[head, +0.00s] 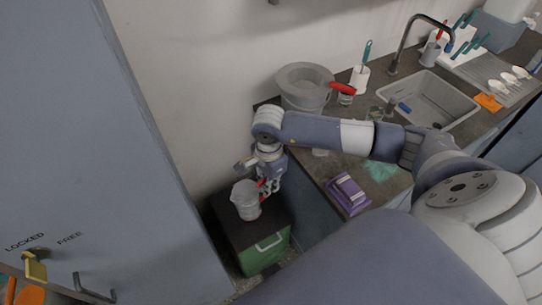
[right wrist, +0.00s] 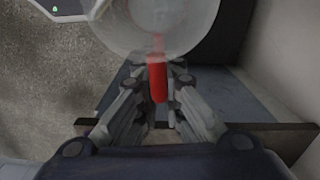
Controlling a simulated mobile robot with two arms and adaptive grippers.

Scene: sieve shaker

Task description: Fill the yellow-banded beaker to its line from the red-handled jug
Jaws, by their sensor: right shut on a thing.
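My right gripper (head: 264,187) is shut on the red handle (right wrist: 158,78) of a clear, greyish jug (head: 245,200). The jug looks about upright, in front of the counter and over the dark top of a green bin. I cannot tell whether it touches the bin. In the right wrist view the jug's round body (right wrist: 160,22) is just beyond the fingertips, with the handle between the fingers. I cannot make out liquid in it. No yellow-banded beaker can be made out in either view. My left gripper is not in view.
The green bin (head: 262,256) stands against the counter (head: 318,168). On the counter are a grey bucket (head: 303,92), a red-handled item (head: 342,88), a purple block (head: 346,193) and a teal cloth (head: 381,171). A sink (head: 433,99) is behind. A blue-grey cabinet (head: 100,150) fills the left.

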